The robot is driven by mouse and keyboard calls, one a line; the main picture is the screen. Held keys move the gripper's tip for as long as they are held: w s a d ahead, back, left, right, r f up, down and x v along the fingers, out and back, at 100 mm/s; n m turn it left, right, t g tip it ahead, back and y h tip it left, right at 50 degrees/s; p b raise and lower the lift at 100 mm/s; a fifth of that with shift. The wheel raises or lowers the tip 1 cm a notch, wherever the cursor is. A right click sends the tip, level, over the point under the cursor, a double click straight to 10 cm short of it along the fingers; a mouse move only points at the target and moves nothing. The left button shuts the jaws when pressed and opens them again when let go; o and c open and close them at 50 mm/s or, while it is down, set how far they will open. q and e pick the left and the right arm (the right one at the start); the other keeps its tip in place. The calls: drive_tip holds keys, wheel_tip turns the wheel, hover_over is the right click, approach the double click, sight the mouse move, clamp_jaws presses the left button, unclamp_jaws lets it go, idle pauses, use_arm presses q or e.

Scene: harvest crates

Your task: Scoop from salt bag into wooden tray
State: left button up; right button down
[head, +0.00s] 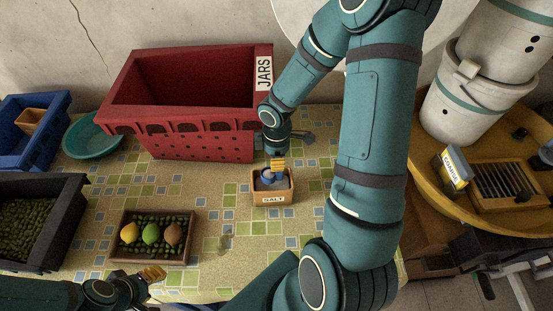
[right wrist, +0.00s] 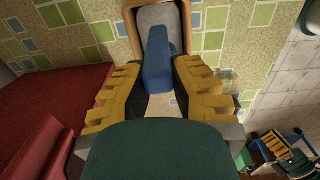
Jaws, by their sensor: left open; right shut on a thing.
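A small wooden tray labelled SALT (head: 258,199) stands on the tiled table; its rim also shows in the right wrist view (right wrist: 128,18), with a pale grey inside. My right gripper (right wrist: 158,78) is shut on the handle of a blue scoop (right wrist: 156,62). The scoop's far end reaches over the tray; whether it touches the tray or carries salt I cannot tell. In the head view the right gripper (head: 277,165) is partly hidden by its wrist. My left gripper (head: 150,284) is open and empty at the lower left. I cannot make out a salt bag.
A red crate labelled JARS (head: 205,142) stands just behind and left of the tray. A fruit box (head: 118,250), a dark crate (head: 75,205), a teal bowl (head: 92,155) and a blue crate (head: 50,150) are at left. A yellow-and-blue carton (head: 453,170) stands on the right.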

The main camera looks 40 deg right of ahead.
wheel_tip(320, 180, up, 2)
drive_tip(key=shift+r+p, duration=0.1)
drive_tip(key=shift+p, duration=0.65)
drive_tip(key=shift+r+p, duration=0.3)
drive_tip(key=shift+r, duration=1)
use_arm(q)
wheel_tip(320, 180, up, 2)
drive_tip(key=shift+r, duration=0.25)
